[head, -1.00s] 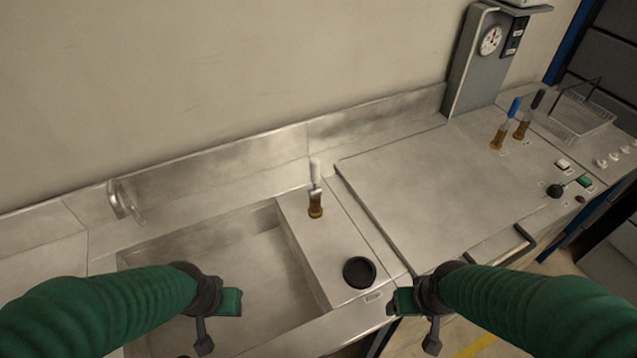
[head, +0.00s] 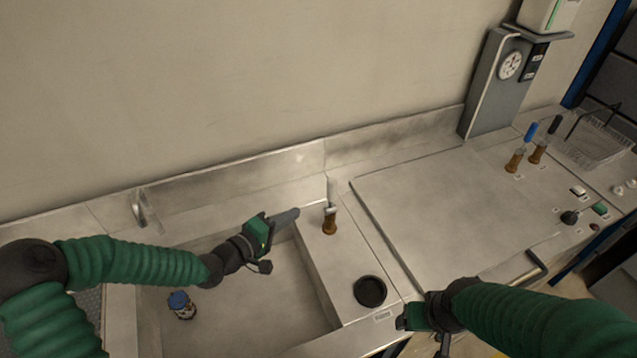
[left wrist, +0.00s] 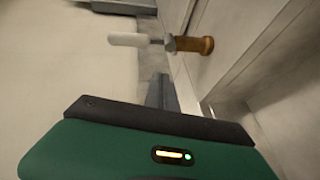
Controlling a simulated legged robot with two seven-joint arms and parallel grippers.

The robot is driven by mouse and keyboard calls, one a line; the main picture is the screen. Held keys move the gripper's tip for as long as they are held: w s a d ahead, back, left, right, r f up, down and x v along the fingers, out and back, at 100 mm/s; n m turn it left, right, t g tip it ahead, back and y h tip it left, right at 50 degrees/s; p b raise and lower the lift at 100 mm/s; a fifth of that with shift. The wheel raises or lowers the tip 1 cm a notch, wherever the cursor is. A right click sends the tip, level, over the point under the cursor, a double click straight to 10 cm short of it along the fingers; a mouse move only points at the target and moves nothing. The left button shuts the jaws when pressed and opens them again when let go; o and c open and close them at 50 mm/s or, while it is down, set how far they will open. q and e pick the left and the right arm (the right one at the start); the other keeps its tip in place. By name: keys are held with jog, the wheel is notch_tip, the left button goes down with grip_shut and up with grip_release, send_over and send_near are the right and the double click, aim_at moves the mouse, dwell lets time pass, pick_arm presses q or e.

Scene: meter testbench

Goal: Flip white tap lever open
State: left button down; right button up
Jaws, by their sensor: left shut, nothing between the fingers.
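The tap with the white lever (head: 332,190) stands upright on its brass base (head: 329,224), on the metal ledge right of the sink. In the left wrist view the white lever (left wrist: 128,39) and brass base (left wrist: 196,45) lie sideways, just beyond my fingers. My left gripper (head: 296,212) is shut and empty, its fingers pointing right at the tap, a short gap to its left. My right gripper (head: 404,322) is at the bench's front edge, low in the head view, away from the tap; its fingers are not clear enough to judge.
A round black cup (head: 370,291) is set in the ledge in front of the tap. A bottle with a blue cap (head: 181,304) is in the sink. Blue-handled (head: 522,147) and black-handled (head: 543,142) taps stand farther right. A flat metal panel (head: 440,215) lies clear between.

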aim_at(331, 197)
pick_arm(q)
jog(key=r, duration=0.1)
jog(key=w+r+n+t, duration=0.1)
jog(key=r, duration=0.1)
jog(key=r+t, duration=0.1)
jog(key=shift+w+a+r+n+h, duration=0.3)
jog(key=shift+w+a+n+h, duration=0.05)
jog(key=shift+a+n+h, duration=0.05)
jog(key=w+d+p, duration=0.2)
jog(key=w+d, duration=0.2)
jog(key=d, duration=0.4)
jog(key=shift+w+p, duration=0.25)
jog(key=shift+p, duration=0.1)
jog(key=shift+w+a+f, duration=0.1)
